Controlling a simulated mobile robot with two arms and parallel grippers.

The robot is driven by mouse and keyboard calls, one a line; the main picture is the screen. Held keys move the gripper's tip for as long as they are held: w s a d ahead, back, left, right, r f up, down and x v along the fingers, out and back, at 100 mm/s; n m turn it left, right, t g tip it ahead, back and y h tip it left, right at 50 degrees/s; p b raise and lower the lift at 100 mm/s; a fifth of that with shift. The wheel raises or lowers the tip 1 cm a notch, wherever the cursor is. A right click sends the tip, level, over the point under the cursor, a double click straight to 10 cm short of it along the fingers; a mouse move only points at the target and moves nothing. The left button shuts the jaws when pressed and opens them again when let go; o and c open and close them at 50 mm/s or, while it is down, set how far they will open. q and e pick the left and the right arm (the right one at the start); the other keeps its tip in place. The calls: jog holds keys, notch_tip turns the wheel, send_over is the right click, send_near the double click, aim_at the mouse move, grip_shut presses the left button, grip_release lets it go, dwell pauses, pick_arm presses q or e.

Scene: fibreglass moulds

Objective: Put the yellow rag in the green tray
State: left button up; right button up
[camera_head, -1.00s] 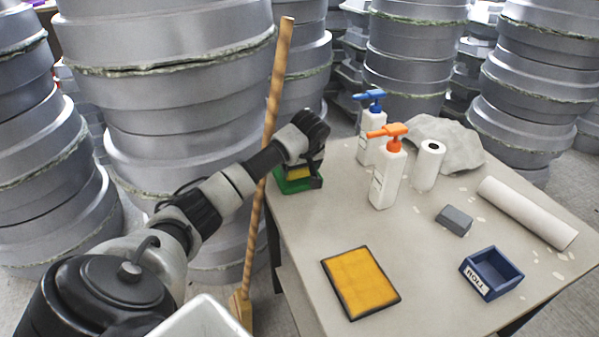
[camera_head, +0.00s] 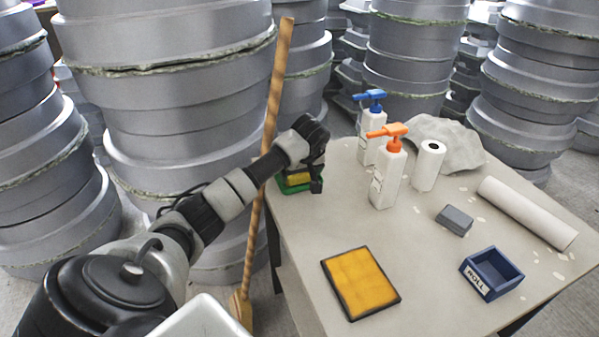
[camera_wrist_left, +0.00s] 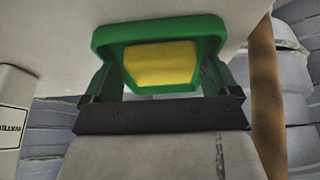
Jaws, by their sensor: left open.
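The yellow rag (camera_head: 298,179) lies in the green tray (camera_head: 288,188) at the table's far left corner. Both also show in the left wrist view, the rag (camera_wrist_left: 162,63) inside the tray's raised rim (camera_wrist_left: 160,28). My left gripper (camera_head: 314,186) is beside and partly in front of the tray in the head view, hiding part of it. In the left wrist view my left gripper (camera_wrist_left: 158,88) is open, with its fingers apart on either side of the rag's near end and nothing held between them. My right gripper is not in view.
Blue-topped (camera_head: 372,130) and orange-topped (camera_head: 388,178) pump bottles and a white roll (camera_head: 428,165) stand right of the gripper. A dark-framed orange-yellow panel (camera_head: 360,283), grey block (camera_head: 454,220) and blue box (camera_head: 491,273) lie nearer. A wooden pole (camera_head: 271,120) stands by the left edge.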

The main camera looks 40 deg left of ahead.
pick_arm(q)
jog(key=v, duration=1.1)
jog(key=shift+r+p, duration=0.25)
jog(key=shift+p, duration=0.15)
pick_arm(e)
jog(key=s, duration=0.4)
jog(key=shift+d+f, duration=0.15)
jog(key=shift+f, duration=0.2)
